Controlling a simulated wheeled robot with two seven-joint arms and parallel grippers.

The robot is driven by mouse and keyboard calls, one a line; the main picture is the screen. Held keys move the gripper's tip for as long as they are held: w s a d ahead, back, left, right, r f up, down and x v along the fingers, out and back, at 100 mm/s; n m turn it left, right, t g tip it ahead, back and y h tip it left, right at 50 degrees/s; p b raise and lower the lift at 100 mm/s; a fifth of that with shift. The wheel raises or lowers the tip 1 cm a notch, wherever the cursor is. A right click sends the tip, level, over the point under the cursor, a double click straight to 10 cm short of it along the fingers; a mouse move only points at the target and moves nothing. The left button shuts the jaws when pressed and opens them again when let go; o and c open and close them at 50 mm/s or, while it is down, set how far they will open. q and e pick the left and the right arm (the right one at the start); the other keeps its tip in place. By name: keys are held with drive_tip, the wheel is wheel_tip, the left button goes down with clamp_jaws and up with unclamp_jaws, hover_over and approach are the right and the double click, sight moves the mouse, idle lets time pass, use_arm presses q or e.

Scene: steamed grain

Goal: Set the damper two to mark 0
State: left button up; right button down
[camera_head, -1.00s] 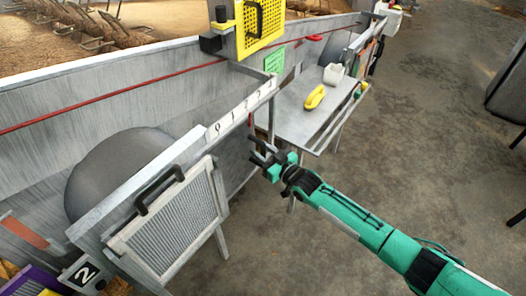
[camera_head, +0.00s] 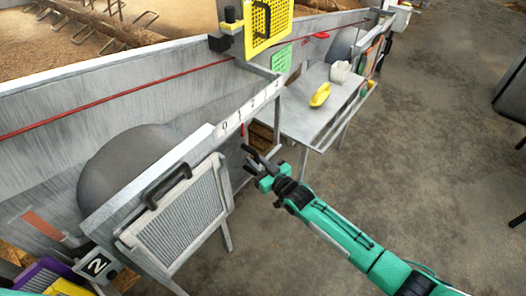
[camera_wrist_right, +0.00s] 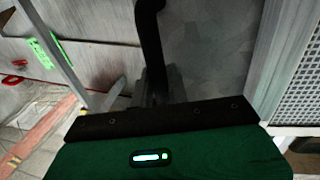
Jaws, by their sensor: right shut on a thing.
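The number plate 2 (camera_head: 96,265) is at the lower left in the head view. A white scale (camera_head: 238,117) with marks from 0 upward runs along the trough's rim, with a small red pointer (camera_head: 242,129) under it. My right gripper (camera_head: 254,159) is just below and in front of the scale, shut on a dark part that I take as damper two's handle; its shape is mostly hidden. In the right wrist view a black bar (camera_wrist_right: 152,45) stands at the jaws; I cannot tell whether it is the handle or a finger. My left gripper is not in view.
A mesh panel (camera_head: 178,222) with a black handle (camera_head: 166,183) hangs left of my right gripper. A yellow perforated plate (camera_head: 268,22) stands above the rim. A metal table (camera_head: 305,118) holds a yellow object (camera_head: 320,95). Open floor lies to the right.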

sight(233, 163)
drive_tip(key=s+a+p, duration=0.1)
drive_tip(key=s, duration=0.1)
drive_tip(key=s+a, duration=0.2)
drive_tip(key=shift+s+a+r+p, duration=0.1)
drive_tip(key=shift+s+a+p, duration=0.1)
drive_tip(key=shift+s+p, duration=0.15)
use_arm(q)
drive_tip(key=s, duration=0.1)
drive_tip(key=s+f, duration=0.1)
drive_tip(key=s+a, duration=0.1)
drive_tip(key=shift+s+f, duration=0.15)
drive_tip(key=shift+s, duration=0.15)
use_arm(e)
drive_tip(key=shift+s+a+f, duration=0.1)
drive_tip(key=shift+a+f, duration=0.05)
drive_tip(key=shift+f, duration=0.05)
drive_tip(key=c, duration=1.4)
unclamp_jaws()
drive_tip(key=shift+s+r, duration=0.1)
drive_tip(key=shift+s, duration=0.05)
drive_tip(key=shift+c, duration=0.2)
